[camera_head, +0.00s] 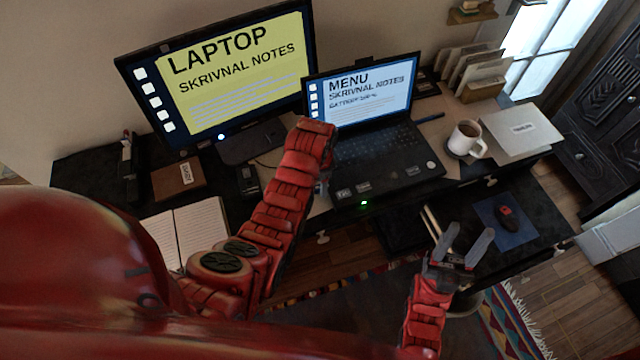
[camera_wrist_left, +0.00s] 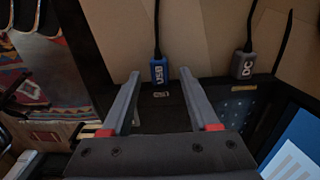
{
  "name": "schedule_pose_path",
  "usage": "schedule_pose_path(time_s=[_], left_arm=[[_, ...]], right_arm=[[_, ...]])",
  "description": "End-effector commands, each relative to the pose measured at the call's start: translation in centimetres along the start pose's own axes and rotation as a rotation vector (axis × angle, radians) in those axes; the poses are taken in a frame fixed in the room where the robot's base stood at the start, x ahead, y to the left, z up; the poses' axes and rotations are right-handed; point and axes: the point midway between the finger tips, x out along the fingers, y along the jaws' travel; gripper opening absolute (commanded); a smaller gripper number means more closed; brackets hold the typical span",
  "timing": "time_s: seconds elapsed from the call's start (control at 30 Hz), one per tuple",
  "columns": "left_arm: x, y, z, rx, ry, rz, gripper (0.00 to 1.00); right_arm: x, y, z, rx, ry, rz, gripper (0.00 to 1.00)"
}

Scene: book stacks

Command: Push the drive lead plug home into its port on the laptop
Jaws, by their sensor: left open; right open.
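The laptop (camera_head: 385,158) stands open on the desk, its screen reading MENU. In the left wrist view, a blue plug marked USB (camera_wrist_left: 158,71) on a dark lead lies at the laptop's edge, in front of a small port label (camera_wrist_left: 160,94). I take it for the drive lead plug; I cannot tell how deep it sits. My left gripper (camera_wrist_left: 159,74) is open, with its fingertips either side of the plug and no clear contact. In the head view, my left arm hides the plug. My right gripper (camera_head: 468,236) is open and empty, in front of the desk.
A grey DC plug (camera_wrist_left: 243,65) sits to the right along the same laptop edge. A monitor (camera_head: 225,75), a notebook (camera_head: 190,232) and a mug (camera_head: 466,139) stand on the desk. A mouse (camera_head: 507,213) lies on a blue mat at the right.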

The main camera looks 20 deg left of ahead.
Motion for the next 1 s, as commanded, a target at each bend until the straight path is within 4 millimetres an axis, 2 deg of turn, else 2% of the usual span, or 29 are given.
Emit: schedule_pose_path(time_s=[0.17,0.27,0.3,0.4,0.7,0.83,1.0], left_arm=[[-1.8,-0.1,-0.1,0.0,0.003,-0.004,0.61],[-4.9,-0.1,-0.1,0.0,0.005,-0.007,0.61],[-6.0,0.0,-0.1,0.0,0.003,-0.004,0.61],[-8.7,0.1,0.0,0.001,-0.001,0.001,0.61],[-14.7,0.1,0.0,0.001,-0.001,0.0,0.61],[-16.3,0.0,0.0,0.001,-0.001,0.0,0.61],[-16.7,0.0,0.0,0.0,0.0,0.001,0.61]], right_arm=[[-0.9,-0.1,0.2,0.0,0.0,0.0,0.5],[0.0,0.0,0.0,0.0,0.0,0.0,0.5],[0.4,0.0,-0.1,0.0,0.0,0.0,0.5],[3.5,0.2,-0.6,0.0,0.001,0.0,0.5],[9.3,0.5,-1.6,0.0,0.0,0.0,0.5],[10.9,0.5,-1.8,0.0,0.0,0.0,0.5],[11.4,0.6,-1.9,0.0,0.0,0.0,0.5]])
